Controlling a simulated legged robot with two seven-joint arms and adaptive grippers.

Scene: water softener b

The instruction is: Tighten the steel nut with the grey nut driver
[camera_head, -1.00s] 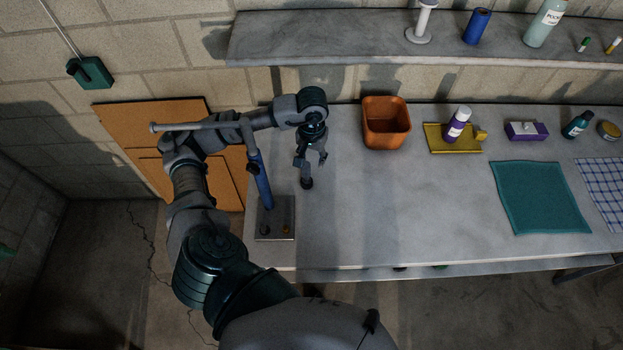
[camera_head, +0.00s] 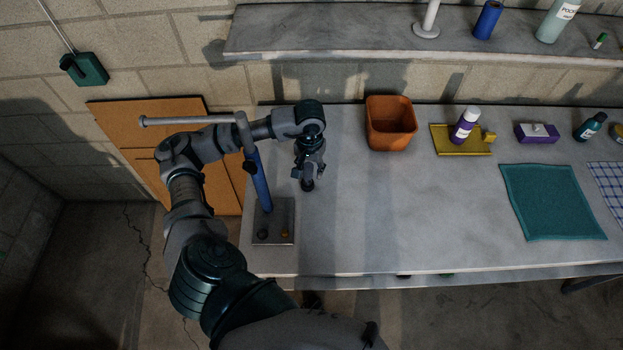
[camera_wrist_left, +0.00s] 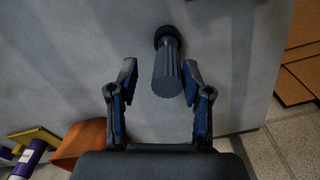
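The grey nut driver (camera_head: 307,185) stands upright on the table, near its left end. In the left wrist view its ribbed handle (camera_wrist_left: 167,70) points toward the camera, with a black end at the table. My left gripper (camera_head: 308,174) is open above the driver. In the wrist view its two fingers (camera_wrist_left: 160,78) are on either side of the handle, the right one much closer to it. I cannot tell whether it touches. A metal plate (camera_head: 273,210) left of the driver bears a small dark fitting (camera_head: 263,234) and a brass-coloured one (camera_head: 285,232). I cannot tell which is the steel nut.
A blue post (camera_head: 261,185) with a grey pipe (camera_head: 190,120) rises from the plate beside my left arm. An orange bin (camera_head: 390,124), a yellow tray (camera_head: 445,140) and a teal cloth (camera_head: 552,203) lie to the right. The table's middle is clear.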

